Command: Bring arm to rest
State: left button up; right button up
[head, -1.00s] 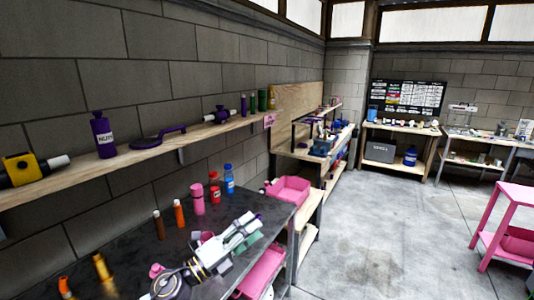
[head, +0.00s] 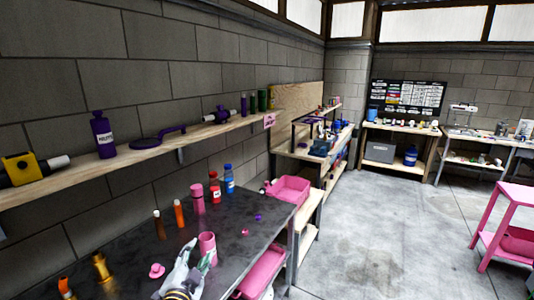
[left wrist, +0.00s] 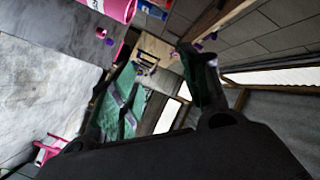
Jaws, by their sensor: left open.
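My left gripper (head: 194,268) is at the bottom of the head view, over the near part of the dark workbench (head: 128,245). It is open, with nothing seen between its fingers. A pink cylinder (head: 208,247) stands on the bench just beyond its fingertips; I cannot tell whether they touch. In the left wrist view the two fingers of the left gripper (left wrist: 158,88) are spread apart, and a pink cylinder (left wrist: 118,8) shows at the top left. My right gripper is not in view.
On the bench stand an orange bottle (head: 179,213), a red bottle (head: 214,187), a blue bottle (head: 229,179) and a pink lid (head: 157,271). Pink bins (head: 262,272) are at its right side. A wooden shelf (head: 80,178) runs along the wall. The floor (head: 375,235) to the right is clear.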

pick_arm(q)
jog(key=s+a+f+n+g, duration=0.1)
jog(key=s+f+n+g, duration=0.3)
jog(key=s+f+g, duration=0.5)
jog(key=s+a+f+n+g, duration=0.1)
jog(key=s+f+n+g, duration=0.25)
jog(key=s+f, duration=0.9)
jog(key=s+f+g, duration=0.1)
jog(key=s+f, duration=0.2)
jog(key=f, duration=1.3)
jog(key=s+f+g, duration=0.1)
jog(key=s+f, duration=0.1)
jog(key=f, duration=1.3)
jog(key=s+a+f, duration=0.3)
jog(key=s+f, duration=0.6)
jog(key=s, duration=0.1)
jog(key=s+a+f+g, duration=0.1)
jog(key=s+a+f, duration=0.1)
jog(key=s+f, duration=0.8)
jog(key=shift+s+a+f+m, duration=0.2)
jog(key=shift+s+a+m, duration=0.2)
jog(key=shift+s, duration=0.4)
